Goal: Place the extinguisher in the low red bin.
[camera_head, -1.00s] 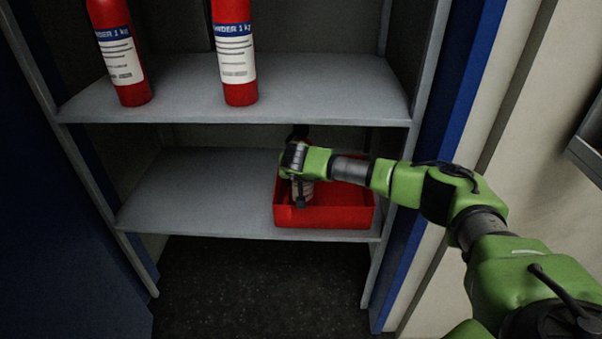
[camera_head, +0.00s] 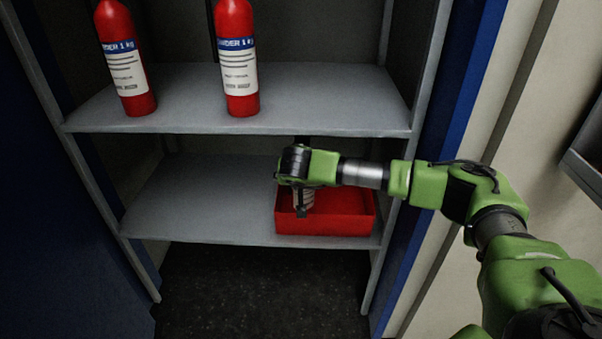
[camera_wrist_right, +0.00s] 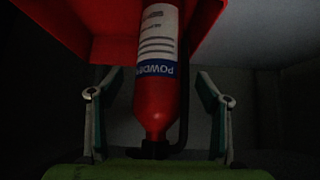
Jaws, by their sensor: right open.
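The low red bin (camera_head: 350,226) sits at the right end of the lower shelf. In the right wrist view the red extinguisher (camera_wrist_right: 157,98) with a blue and white label reaches into the red bin (camera_wrist_right: 88,30). My right gripper (camera_wrist_right: 160,84) is open, with one finger on each side of the extinguisher's upper end and gaps visible on both sides. My left gripper is not in view.
Two more red extinguishers, one at the left (camera_head: 125,62) and one near the middle (camera_head: 236,60), stand on the upper shelf (camera_head: 320,100), above my right arm. The lower shelf (camera_head: 190,200) is clear left of the bin. A blue cabinet side (camera_head: 440,150) stands at the right.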

